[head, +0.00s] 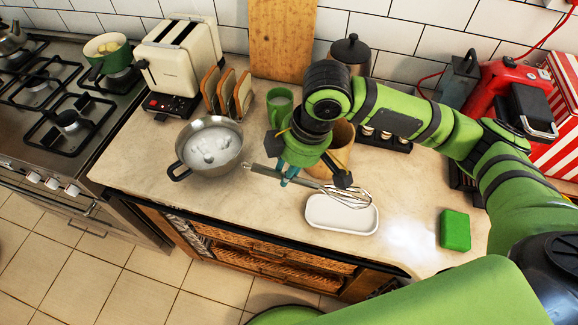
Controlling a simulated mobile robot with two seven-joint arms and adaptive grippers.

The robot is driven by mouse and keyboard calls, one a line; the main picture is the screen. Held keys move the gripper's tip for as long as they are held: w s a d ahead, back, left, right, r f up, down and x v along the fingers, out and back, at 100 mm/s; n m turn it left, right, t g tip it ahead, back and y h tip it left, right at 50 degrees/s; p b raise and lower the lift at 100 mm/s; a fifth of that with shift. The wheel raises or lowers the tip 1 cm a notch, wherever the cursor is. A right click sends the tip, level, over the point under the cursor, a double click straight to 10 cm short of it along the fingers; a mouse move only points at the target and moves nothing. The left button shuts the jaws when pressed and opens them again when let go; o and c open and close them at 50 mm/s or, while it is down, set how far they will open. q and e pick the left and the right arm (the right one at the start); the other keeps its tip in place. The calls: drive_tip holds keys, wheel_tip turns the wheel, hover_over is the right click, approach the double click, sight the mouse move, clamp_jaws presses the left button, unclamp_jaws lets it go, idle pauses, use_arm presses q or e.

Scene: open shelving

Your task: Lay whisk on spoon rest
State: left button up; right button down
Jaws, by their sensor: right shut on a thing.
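The whisk (346,196) has a grey handle and a wire head. Its handle points left toward the metal pot, and its wire head is over the white spoon rest (318,212). I cannot tell whether the wires touch the spoon rest. The spoon rest is a shallow white tray near the front edge of the counter. My right gripper (315,180) is shut on the whisk near the middle of its handle, pointing down. The arm comes in from the right and hides part of the handle. My left gripper is not in view.
A metal pot (188,158) stands left of the whisk. A brown container (340,146) and green mug (279,98) stand behind my right gripper. A green block (455,230) lies on the right. The counter (405,205) is clear between the block and spoon rest.

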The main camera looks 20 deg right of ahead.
wheel_tip(320, 180, down, 4)
drive_tip(key=b, duration=0.3)
drive_tip(key=shift+d, duration=0.1)
drive_tip(key=shift+f, duration=1.3)
drive_tip(key=c, duration=1)
unclamp_jaws()
drive_tip(key=shift+r, duration=0.1)
drive_tip(key=v, duration=1.2)
